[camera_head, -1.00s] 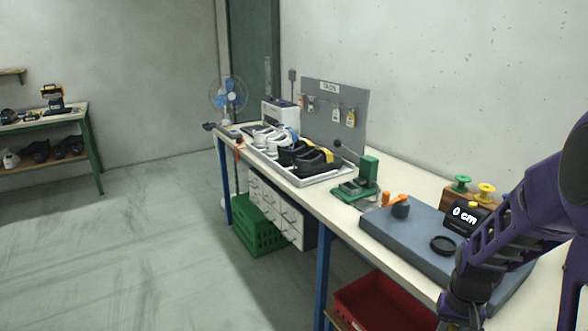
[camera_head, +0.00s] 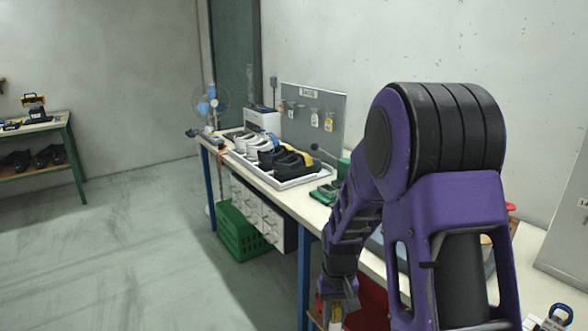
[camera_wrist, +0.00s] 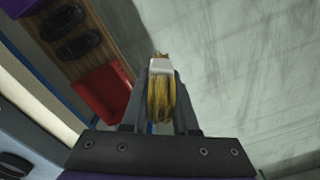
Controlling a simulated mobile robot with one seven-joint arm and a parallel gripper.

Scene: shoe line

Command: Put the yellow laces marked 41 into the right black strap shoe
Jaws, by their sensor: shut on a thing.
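Yellow laces (camera_wrist: 160,102) with a white band around them are clamped between the two fingers of my gripper (camera_wrist: 161,75) in the wrist view. No number can be read on them. In the head view my gripper (camera_head: 338,300) hangs low in front of the bench edge, small and partly hidden by my arm. Black shoes (camera_head: 288,164) stand at the near end of a tray (camera_head: 300,181) on the bench, far from my gripper. Something yellow shows at the rightmost black shoe. The straps and the shoe insides are too small to make out.
White shoes (camera_head: 246,142) share the tray. A pegboard (camera_head: 328,105) with hanging tags stands behind it. A green press (camera_head: 325,192) is nearer, partly behind my arm. A green crate (camera_head: 240,232) stands under the bench. A red bin (camera_wrist: 103,92) lies below my gripper.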

